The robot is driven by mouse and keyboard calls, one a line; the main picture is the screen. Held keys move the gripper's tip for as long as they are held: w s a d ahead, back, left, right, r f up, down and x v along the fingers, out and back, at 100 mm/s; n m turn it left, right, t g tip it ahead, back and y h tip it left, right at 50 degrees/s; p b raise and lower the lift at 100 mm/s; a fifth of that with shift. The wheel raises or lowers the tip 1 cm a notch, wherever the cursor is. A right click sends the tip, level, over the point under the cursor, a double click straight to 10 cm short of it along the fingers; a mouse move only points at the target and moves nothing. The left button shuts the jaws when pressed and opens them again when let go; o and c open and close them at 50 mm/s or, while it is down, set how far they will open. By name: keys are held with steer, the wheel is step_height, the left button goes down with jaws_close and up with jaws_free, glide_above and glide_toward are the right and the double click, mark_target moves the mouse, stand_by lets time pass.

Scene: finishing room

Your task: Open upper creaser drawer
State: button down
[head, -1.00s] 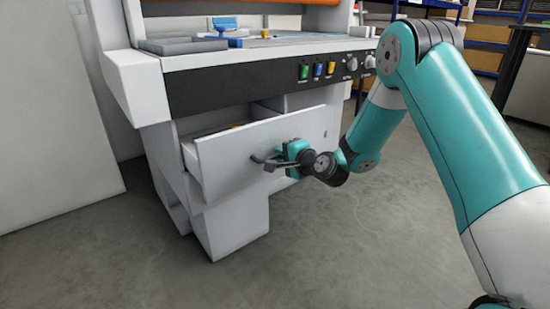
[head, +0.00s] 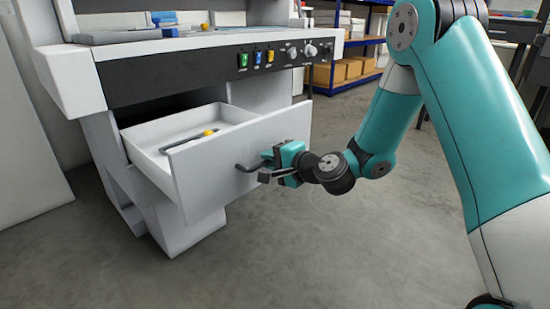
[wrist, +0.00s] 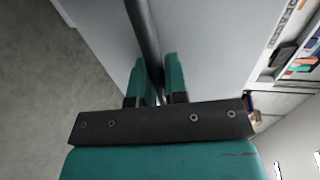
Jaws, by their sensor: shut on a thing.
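The upper drawer (head: 246,163) of the white creaser (head: 92,65) stands pulled out in the head view. A yellow-tipped tool (head: 208,133) and a thin dark item lie inside it. The dark bar handle (head: 246,168) is on its front panel. My gripper (head: 270,167) is shut on the handle. In the wrist view the handle (wrist: 143,40) runs up between the two teal fingers (wrist: 158,85), in front of the pale drawer front. The part of the handle inside the fingers is hidden.
Blue shelving with cardboard boxes (head: 345,70) stands behind. The grey floor (head: 300,260) in front of the drawer is clear.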

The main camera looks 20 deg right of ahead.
steer(key=shift+s+a, duration=0.15)
steer(key=shift+s, duration=0.05)
steer(key=c, duration=1.2)
jaws_free()
steer(key=b+v, duration=1.6)
steer(key=v, duration=0.1)
steer(key=shift+s+f, duration=0.1)
steer(key=shift+s, duration=0.05)
